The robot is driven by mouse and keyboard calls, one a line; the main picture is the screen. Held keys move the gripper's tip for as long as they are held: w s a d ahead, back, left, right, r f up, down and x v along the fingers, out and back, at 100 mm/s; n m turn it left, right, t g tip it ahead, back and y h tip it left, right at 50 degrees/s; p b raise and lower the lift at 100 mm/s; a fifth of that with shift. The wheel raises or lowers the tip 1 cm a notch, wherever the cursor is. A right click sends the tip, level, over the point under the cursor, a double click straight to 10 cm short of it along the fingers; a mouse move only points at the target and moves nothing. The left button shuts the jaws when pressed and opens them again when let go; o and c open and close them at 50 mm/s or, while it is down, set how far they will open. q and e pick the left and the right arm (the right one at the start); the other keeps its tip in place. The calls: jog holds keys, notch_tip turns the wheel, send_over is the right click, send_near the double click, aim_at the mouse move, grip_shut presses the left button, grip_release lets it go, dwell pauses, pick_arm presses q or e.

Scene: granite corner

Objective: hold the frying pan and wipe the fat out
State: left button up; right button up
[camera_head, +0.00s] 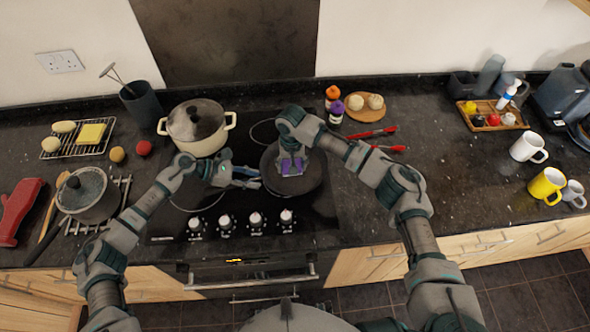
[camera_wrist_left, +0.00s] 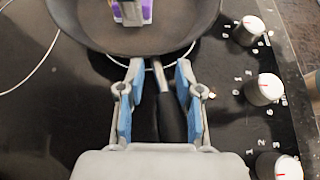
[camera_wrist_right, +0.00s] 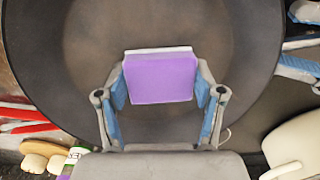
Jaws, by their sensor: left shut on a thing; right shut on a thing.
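The dark frying pan (camera_head: 312,179) sits on the black hob, and its round inside fills much of the right wrist view (camera_wrist_right: 70,60). My left gripper (camera_head: 250,178) is shut on the pan's handle (camera_wrist_left: 171,118); in the left wrist view its fingers (camera_wrist_left: 158,68) lie on both sides of the handle, close to the pan wall. My right gripper (camera_head: 291,160) is shut on a purple sponge (camera_wrist_right: 160,78) with a pale edge, held over the pan's inside. The sponge also shows at the top of the left wrist view (camera_wrist_left: 130,10). I see no clear fat in the pan.
A cream pot with a lid (camera_head: 197,128) stands on the hob behind my left gripper. A grey saucepan (camera_head: 90,196) stands at the left. Red tongs (camera_head: 372,133) and spice jars (camera_head: 332,96) lie right of and behind the pan. Counter further right is clear up to the mugs (camera_head: 527,148).

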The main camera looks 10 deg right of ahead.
jog(key=shift+s+d+f, duration=0.1)
jog(key=shift+s+d, duration=0.2)
jog(key=shift+s, duration=0.6)
jog(key=shift+s+d+f, duration=0.1)
jog(key=shift+s+d, duration=0.2)
jog(key=shift+s, duration=0.6)
notch_tip(320, 180, up, 8)
jog(key=shift+r, duration=0.25)
jog(key=shift+w, duration=0.1)
jog(key=s+d, duration=0.1)
jog(key=d, duration=0.2)
jog(key=s+d, duration=0.1)
jog(key=d, duration=0.2)
jog(key=s+d, duration=0.1)
jog(key=d, duration=0.2)
jog(key=shift+d+f, duration=0.25)
jog(key=shift+d, duration=0.15)
send_over(363, 205)
jog(key=f, duration=0.2)
jog(key=shift+y, duration=0.4)
notch_tip(363, 205, down, 7)
jog(key=shift+w+a+r, duration=0.1)
jog(key=shift+a, duration=0.05)
jog(key=shift+d+f, duration=0.2)
jog(key=shift+f, duration=0.2)
